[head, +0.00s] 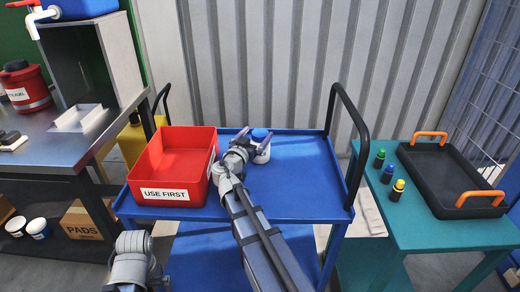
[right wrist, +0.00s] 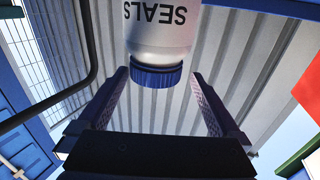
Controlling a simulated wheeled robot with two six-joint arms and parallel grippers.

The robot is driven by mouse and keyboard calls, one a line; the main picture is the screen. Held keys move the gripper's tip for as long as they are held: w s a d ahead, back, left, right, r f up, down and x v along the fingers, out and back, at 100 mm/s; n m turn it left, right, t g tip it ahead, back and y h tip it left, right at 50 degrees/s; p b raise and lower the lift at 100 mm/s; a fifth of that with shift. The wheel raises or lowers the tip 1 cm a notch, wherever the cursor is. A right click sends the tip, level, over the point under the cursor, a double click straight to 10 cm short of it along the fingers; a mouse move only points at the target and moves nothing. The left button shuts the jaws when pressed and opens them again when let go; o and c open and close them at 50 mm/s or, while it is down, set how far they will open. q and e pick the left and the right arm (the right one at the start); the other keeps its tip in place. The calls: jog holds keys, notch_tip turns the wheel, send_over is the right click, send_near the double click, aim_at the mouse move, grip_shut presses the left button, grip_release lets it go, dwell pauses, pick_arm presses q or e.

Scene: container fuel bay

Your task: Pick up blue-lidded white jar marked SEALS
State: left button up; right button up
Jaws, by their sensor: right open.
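The white jar with a blue lid (head: 262,152) stands upright on the blue cart top, just right of the red bin. In the right wrist view the jar (right wrist: 162,30) appears upside down, with SEALS on its side and its blue lid (right wrist: 157,77) between the finger lines. My right gripper (head: 246,140) is beside the jar on its left in the head view, and partly overlaps it. Its fingers (right wrist: 158,88) are open, one to each side of the lid, with gaps showing. Contact is not visible. My left gripper is not in view; only part of my left arm shows.
The red USE FIRST bin (head: 166,194) stands on the blue cart (head: 305,175), close left of my right arm. A black handle (head: 348,125) rises at the cart's right end. The cart top right of the jar is clear. A teal table (head: 425,232) holds bottles and a dark tray (head: 452,185).

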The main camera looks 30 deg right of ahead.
aim_at(263, 131)
jog(key=shift+w+d+f, duration=0.2)
jog(key=shift+d, duration=0.3)
jog(key=x, duration=0.2)
jog(key=b+x, duration=0.1)
jog(key=x, duration=0.1)
jog(key=shift+s+d+f, duration=0.1)
jog(key=shift+d+f, duration=0.1)
jog(key=shift+f, duration=0.05)
grip_shut()
dwell(0.4)
